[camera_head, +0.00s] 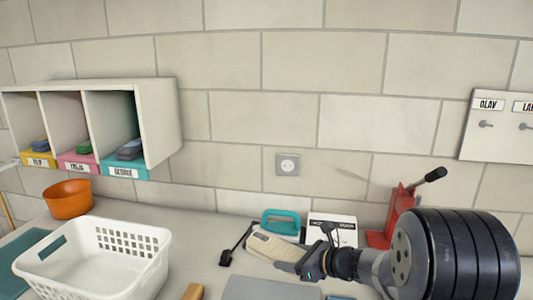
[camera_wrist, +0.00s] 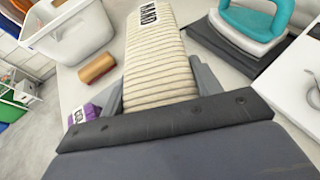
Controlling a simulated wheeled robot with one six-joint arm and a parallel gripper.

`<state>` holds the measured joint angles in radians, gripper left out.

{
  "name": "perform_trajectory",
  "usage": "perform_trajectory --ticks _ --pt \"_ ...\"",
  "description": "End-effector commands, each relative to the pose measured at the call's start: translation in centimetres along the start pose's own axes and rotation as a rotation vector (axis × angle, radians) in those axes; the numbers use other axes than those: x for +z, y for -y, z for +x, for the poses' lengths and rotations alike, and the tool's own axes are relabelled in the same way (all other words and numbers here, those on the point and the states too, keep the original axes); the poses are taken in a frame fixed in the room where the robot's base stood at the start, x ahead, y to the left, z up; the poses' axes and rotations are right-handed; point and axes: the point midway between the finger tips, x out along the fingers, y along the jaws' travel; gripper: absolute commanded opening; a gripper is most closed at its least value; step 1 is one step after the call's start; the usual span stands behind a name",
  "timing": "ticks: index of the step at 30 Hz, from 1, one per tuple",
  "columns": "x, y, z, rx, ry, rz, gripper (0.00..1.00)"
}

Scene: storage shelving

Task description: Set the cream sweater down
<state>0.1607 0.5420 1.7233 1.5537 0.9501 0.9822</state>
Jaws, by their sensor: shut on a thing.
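The cream sweater (camera_wrist: 160,62) is a folded, ribbed bundle with a dark-lettered white label at its far end. It lies between the fingers of my gripper (camera_wrist: 160,90) in the wrist view, and the fingers are shut on its sides. In the head view the sweater (camera_head: 268,247) shows left of my gripper (camera_head: 297,268), over the counter. I cannot tell whether its underside touches the counter.
A white basket (camera_head: 160,247) stands at left, with an orange bowl (camera_head: 68,199) behind it. A teal iron (camera_head: 281,222) is just behind the sweater. A red stand (camera_head: 403,205) is at right. A labelled cubby shelf (camera_head: 160,125) hangs on the wall. A brown roll (camera_wrist: 97,68) lies beside the sweater.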

Motion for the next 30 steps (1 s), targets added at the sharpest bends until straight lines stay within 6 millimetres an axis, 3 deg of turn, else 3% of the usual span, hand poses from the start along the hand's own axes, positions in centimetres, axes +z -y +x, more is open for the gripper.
perform_trajectory --ticks 12,24,30 --pt "-3.8 2.5 -2.9 -0.343 -0.001 0.145 0.30" --pt "-7.4 2.9 -5.3 -0.529 -0.001 0.221 0.30" --pt "-8.2 2.9 -5.8 -0.565 0.001 0.235 0.30"
